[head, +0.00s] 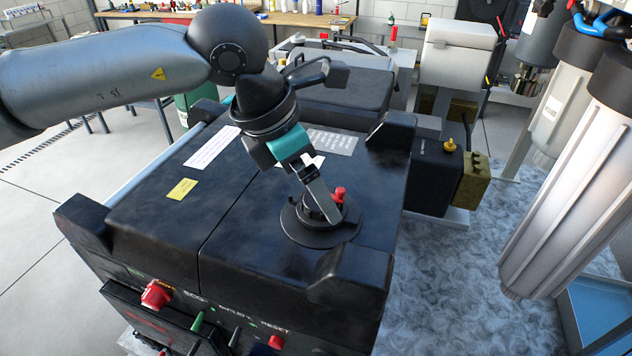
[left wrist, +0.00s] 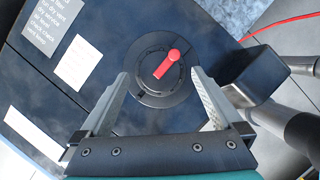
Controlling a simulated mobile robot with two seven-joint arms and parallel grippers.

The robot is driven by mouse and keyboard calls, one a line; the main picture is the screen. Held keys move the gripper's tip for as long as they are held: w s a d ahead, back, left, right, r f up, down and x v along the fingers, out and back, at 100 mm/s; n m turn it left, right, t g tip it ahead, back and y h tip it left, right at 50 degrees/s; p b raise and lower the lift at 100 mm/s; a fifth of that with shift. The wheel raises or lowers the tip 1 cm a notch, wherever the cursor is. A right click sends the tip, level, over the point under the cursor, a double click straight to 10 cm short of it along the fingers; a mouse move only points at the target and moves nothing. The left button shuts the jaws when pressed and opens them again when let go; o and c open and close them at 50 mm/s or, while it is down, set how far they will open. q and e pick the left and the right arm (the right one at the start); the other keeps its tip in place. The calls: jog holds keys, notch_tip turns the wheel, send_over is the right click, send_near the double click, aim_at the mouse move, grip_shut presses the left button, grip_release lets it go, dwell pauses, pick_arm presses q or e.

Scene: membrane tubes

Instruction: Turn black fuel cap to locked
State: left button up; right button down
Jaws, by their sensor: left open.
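My left gripper (head: 326,212) is over the cap, pointing down. In the left wrist view its fingers (left wrist: 160,74) are spread wide on either side of the cap's centre, with nothing between them but the view of the cap. Whether the fingertips touch the cap is unclear. My right gripper is not in view.
The machine top (head: 265,215) has raised black corner blocks, one (head: 350,278) close to the cap. A red knob (head: 156,294) and switches are on its front. Large grey cylinders (head: 570,190) stand at the right. A workbench (head: 290,18) is at the back.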

pick_arm(q)
jog(key=shift+d+f, duration=0.15)
jog(key=shift+f, duration=0.3)
jog(key=shift+w, duration=0.1)
jog(key=c, duration=1.4)
